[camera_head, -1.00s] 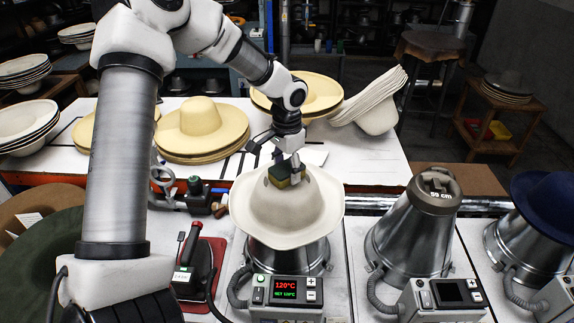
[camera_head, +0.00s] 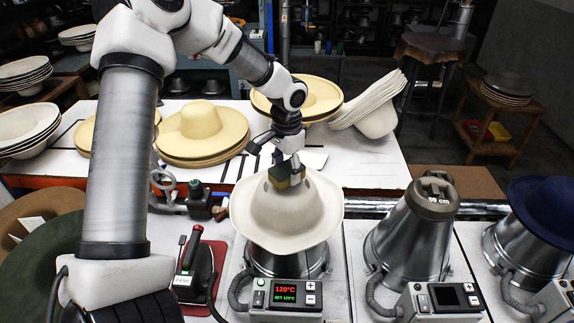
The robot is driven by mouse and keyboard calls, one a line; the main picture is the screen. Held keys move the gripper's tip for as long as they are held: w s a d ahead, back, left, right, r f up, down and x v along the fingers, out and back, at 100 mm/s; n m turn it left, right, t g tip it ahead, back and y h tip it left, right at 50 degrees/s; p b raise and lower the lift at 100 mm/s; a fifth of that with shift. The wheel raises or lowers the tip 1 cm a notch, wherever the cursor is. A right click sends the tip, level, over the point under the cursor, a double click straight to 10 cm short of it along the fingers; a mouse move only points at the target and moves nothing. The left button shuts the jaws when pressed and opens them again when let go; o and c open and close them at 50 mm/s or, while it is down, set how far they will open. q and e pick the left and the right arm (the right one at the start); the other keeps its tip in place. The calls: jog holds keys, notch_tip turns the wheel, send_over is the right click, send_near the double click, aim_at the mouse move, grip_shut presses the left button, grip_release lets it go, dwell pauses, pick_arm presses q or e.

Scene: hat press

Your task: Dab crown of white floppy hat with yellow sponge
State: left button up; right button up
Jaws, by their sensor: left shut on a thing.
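The white floppy hat (camera_head: 287,221) sits crown up on a metal heated form in the middle of the camera_head view. My left gripper (camera_head: 289,172) comes down from above over the crown. It is shut on the sponge (camera_head: 281,178), which shows a dark green face and a yellowish face. The sponge is at the crown's top, and it looks to be touching it, though the exact contact is hard to tell. Part of the sponge is hidden by the fingers. My right gripper is not in view.
A control box (camera_head: 285,293) reading 120°C stands in front of the hat. An iron (camera_head: 191,267) rests on a red pad at its left. A bare form (camera_head: 415,225) and a blue hat (camera_head: 548,215) are to the right. Tan hats (camera_head: 203,132) lie on the table behind.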

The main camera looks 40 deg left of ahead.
pick_arm(q)
notch_tip(320, 180, up, 3)
jog(key=shift+s+p, duration=0.1)
jog(key=shift+p, duration=0.3)
jog(key=shift+r, duration=1.2)
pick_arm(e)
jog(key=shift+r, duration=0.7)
